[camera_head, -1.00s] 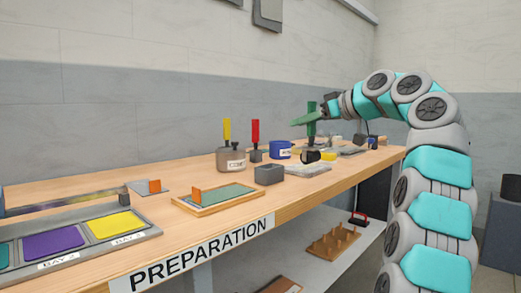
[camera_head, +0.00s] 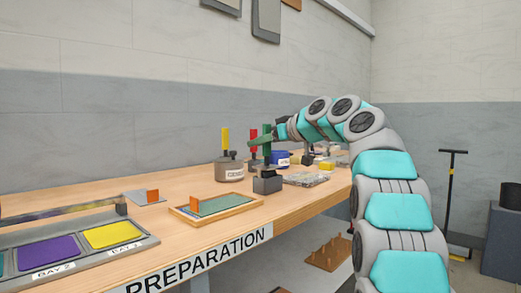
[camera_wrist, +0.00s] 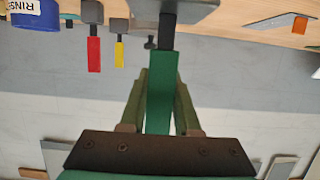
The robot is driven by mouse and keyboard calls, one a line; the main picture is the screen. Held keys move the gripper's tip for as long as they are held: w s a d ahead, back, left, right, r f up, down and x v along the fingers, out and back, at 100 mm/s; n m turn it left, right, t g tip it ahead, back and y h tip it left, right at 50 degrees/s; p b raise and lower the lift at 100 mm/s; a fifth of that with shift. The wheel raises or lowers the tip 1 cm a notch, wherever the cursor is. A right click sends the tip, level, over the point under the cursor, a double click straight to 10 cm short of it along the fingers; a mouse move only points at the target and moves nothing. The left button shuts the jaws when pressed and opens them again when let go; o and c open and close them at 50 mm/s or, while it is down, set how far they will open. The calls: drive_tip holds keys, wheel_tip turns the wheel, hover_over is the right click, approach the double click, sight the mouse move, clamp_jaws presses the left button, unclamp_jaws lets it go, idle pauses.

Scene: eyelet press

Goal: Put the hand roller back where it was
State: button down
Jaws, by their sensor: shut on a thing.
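The hand roller (camera_head: 266,154) has a green handle and a dark neck and stands upright over a small grey block (camera_head: 268,186) on the bench. My gripper (camera_head: 268,138) is shut on its green handle. In the wrist view, the roller's handle (camera_wrist: 161,92) is between the gripper's fingers (camera_wrist: 160,78), and its dark neck meets the grey block (camera_wrist: 190,8) at the picture's top edge. The roller's lower end is hidden, so I cannot tell whether it rests fully in the block.
A blue mug (camera_head: 283,158) is behind right. A wood-framed board (camera_head: 215,207) lies left, and a flat grey slab (camera_head: 306,179) lies right.

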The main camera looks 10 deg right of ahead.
drive_tip(key=shift+f, duration=0.6)
drive_tip(key=shift+f+b, duration=0.5)
drive_tip(key=shift+b, duration=0.15)
drive_tip(key=c, duration=0.6)
unclamp_jaws()
drive_tip(key=shift+r, duration=0.2)
drive_tip(key=shift+d+r+p, duration=0.1)
drive_tip(key=shift+r+p, duration=0.45)
drive_tip(key=shift+p, duration=0.2)
drive_tip(key=b+v, duration=0.1)
drive_tip(key=v, duration=1)
drive_tip(key=shift+s+d+f+b, duration=0.1)
drive_tip(key=shift+s+d+b, duration=0.15)
drive_tip(key=shift+s+b, duration=0.15)
